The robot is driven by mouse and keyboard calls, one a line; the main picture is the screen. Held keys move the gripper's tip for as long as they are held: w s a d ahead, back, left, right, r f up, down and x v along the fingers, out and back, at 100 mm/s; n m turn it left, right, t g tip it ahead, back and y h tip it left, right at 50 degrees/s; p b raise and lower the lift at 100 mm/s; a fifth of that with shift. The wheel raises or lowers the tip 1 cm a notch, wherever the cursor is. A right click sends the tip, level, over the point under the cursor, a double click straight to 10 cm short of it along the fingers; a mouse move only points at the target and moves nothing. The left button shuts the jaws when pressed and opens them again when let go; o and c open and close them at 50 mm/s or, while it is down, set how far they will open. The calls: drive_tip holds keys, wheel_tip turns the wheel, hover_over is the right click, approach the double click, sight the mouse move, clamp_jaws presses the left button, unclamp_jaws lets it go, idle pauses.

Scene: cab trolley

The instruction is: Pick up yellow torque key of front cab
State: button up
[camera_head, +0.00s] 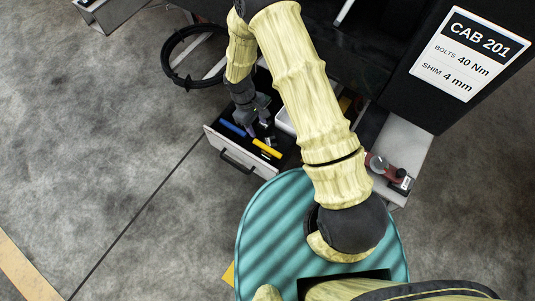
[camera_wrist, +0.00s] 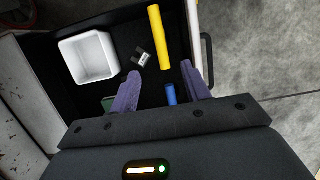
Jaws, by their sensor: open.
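The yellow torque key (camera_head: 267,148) lies in an open drawer (camera_head: 222,147), near the drawer's front. It also shows in the wrist view (camera_wrist: 159,38) as a yellow bar at the top centre, beyond my fingertips. My gripper (camera_head: 255,124) reaches down at the drawer, to the upper left of the yellow key in the head view. In the wrist view my gripper (camera_wrist: 160,78) has its two purple fingers apart with nothing held between them. A blue bar (camera_wrist: 171,94) lies between the fingers, below the yellow key; it also shows in the head view (camera_head: 232,128).
A white box (camera_wrist: 88,57) sits in the drawer, with a small metal-and-black part (camera_wrist: 142,56) beside it. A green item is partly hidden by a finger. The drawer handle (camera_head: 237,162) is on the front panel. A CAB 201 sign (camera_head: 470,53) hangs at right.

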sight(269, 152)
drive_tip(key=b+x, duration=0.5)
drive_tip(key=x, duration=0.7)
drive_tip(key=shift+s, duration=0.1)
drive_tip(key=shift+f, duration=0.1)
drive_tip(key=b+x, duration=0.3)
drive_tip(key=x, duration=0.2)
drive_tip(key=shift+s+d, duration=0.15)
clamp_jaws()
